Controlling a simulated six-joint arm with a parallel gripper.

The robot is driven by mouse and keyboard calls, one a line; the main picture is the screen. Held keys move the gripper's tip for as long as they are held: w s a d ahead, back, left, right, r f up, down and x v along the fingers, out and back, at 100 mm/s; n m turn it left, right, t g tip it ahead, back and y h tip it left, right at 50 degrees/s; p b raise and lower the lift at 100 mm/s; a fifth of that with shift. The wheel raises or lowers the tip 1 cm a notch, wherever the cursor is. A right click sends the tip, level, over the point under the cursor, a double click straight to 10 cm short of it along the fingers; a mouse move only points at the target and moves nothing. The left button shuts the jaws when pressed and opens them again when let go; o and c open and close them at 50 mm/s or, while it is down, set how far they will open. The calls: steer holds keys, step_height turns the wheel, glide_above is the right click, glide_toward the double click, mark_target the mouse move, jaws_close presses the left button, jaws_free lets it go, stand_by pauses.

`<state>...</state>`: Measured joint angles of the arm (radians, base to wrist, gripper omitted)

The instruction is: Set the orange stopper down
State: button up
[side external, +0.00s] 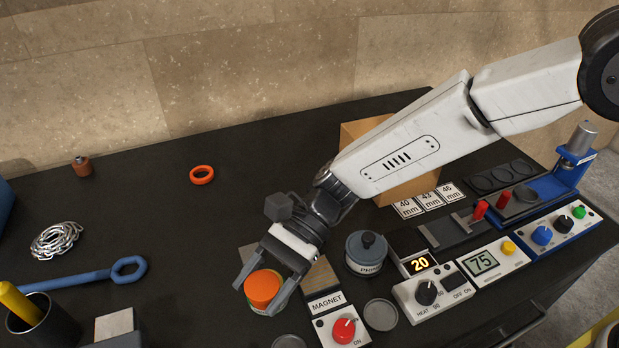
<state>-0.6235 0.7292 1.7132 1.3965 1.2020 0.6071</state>
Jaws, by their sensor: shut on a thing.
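The orange stopper (262,287) is a short round piece in the lower middle of the side view. My gripper (262,294) points down and toward the camera, with its two fingers on either side of the stopper, shut on it. A pale greenish rim shows just under the orange top; whether it is part of the stopper or a thing below it, I cannot tell. The gap between the stopper and the table is hidden.
The magnet box (343,329) with a red knob, a grey lidded pot (367,254) and a round grey lid (381,314) stand close at right.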

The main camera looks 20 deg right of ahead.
steer(key=shift+s+a+f+n+g+h, duration=0.1)
steer(key=shift+s+f+n+g+h, duration=0.15)
steer(key=shift+s+n+g+h, duration=0.45)
steer(key=shift+s, duration=0.3)
steer(key=shift+a, duration=0.1)
steer(key=w+a+f, duration=0.4)
steer(key=w+a, duration=0.2)
glide_above(203, 318)
steer(key=shift+s+d+f, duration=0.1)
steer(key=shift+d+f, duration=0.05)
steer(key=shift+f, duration=1.15)
steer(key=shift+s+d+f, duration=0.1)
steer(key=shift+d+f, duration=0.05)
steer(key=shift+f, duration=1.15)
steer(key=shift+f, duration=0.1)
steer(key=shift+w+a+f, duration=0.15)
steer(key=shift+a+f, duration=0.05)
steer(key=shift+f, duration=1.6)
steer(key=shift+f, duration=0.2)
